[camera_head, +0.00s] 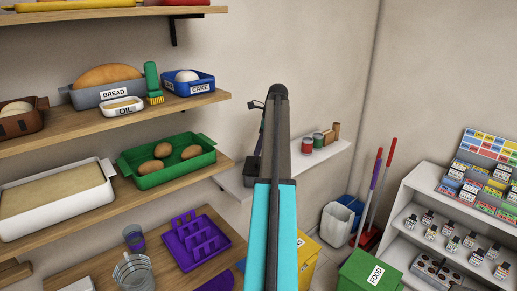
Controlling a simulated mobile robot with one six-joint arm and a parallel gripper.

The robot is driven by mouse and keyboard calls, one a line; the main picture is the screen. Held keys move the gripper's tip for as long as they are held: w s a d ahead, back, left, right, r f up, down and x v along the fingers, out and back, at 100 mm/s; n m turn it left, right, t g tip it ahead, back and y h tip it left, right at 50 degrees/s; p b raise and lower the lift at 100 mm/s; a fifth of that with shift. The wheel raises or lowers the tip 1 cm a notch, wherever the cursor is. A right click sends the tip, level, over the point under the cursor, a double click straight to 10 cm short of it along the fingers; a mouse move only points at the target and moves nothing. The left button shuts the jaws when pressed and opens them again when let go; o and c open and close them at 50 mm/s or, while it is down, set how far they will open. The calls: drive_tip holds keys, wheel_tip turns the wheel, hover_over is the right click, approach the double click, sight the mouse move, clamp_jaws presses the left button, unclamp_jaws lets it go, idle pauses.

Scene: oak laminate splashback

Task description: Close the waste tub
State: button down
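No tub in view can be read as marked waste. A green tub (372,272) with a FOOD label stands on the floor at the bottom right of the centre, cut by the lower edge. A yellow tub (304,260) stands left of it, partly hidden behind my teal and dark arm. I cannot tell for sure whether either lid is open. My arm rises up the middle of the picture; no gripper fingers can be made out.
Wooden shelves (100,129) with trays and baking goods fill the left. A white bin (336,222), a blue bin (355,207) and red- and purple-handled tools (383,180) stand by the wall. A white rack (416,205) with small jars stands at the right.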

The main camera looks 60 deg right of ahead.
drive_tip(key=shift+f, duration=1.15)
drive_tip(key=shift+r, duration=0.15)
idle(0.4)
wheel_tip(320, 180, up, 7)
drive_tip(key=p, duration=0.4)
idle(1.1)
idle(0.6)
